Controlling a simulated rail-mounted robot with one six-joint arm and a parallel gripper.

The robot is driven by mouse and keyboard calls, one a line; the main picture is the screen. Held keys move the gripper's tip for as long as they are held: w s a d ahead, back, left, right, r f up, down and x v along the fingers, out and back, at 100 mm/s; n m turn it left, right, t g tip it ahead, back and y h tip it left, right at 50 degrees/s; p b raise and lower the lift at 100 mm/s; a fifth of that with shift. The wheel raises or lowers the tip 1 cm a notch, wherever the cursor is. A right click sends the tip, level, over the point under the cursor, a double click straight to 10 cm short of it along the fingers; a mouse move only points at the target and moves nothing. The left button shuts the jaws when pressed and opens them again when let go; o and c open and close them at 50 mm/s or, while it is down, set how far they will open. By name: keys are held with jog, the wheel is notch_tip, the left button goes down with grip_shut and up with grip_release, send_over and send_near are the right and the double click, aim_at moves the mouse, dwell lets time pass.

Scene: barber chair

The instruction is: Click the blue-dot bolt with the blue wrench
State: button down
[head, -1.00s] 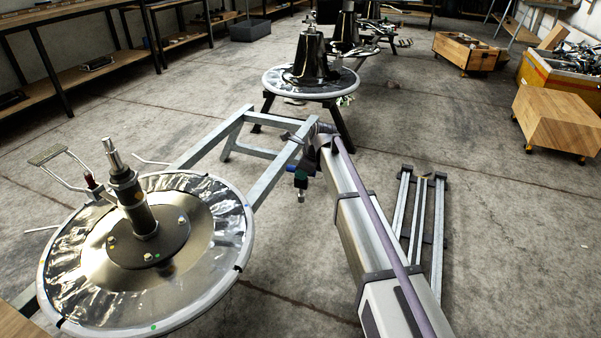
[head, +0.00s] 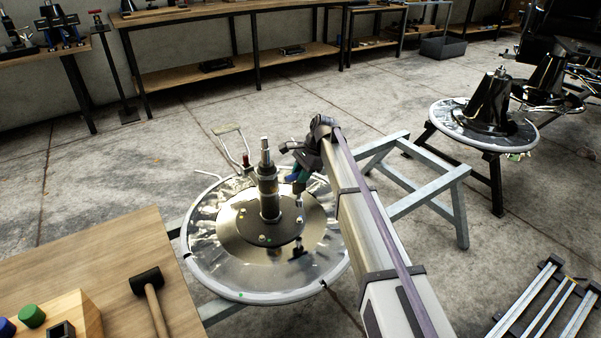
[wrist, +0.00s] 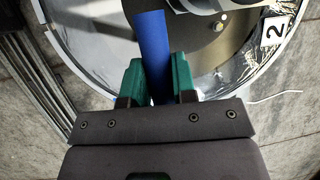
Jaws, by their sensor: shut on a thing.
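My gripper (wrist: 157,82) has green fingers closed on the blue wrench (wrist: 152,40), whose blue shaft points up and away in the wrist view. In the head view my gripper (head: 296,180) hangs over the right side of the round chair base, just right of its upright column (head: 268,190). The dark centre plate (head: 262,232) carries several small bolts around the column. A yellow dot and a green dot show there; I cannot make out which bolt has the blue dot. One bolt (wrist: 221,27) shows beyond the wrench in the wrist view. The wrench's far end is not clear.
A wooden table (head: 100,250) with a black mallet (head: 148,285) stands at front left. A metal frame (head: 425,190) stands at right, with another chair base (head: 490,118) beyond.

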aim_at(305, 188)
dwell(0.3)
jog(key=shift+f+b, duration=3.15)
jog(key=shift+f+b, duration=0.75)
jog(key=m, duration=0.1)
jog(key=m+t, duration=0.1)
jog(key=m, duration=0.1)
jog(key=shift+s+d+m, duration=0.1)
jog(key=shift+s+m, duration=0.15)
jog(key=shift+m, duration=0.05)
jog(key=shift+w+m+t, duration=0.15)
jog(key=shift+m+t, duration=0.25)
jog(key=shift+m, duration=0.1)
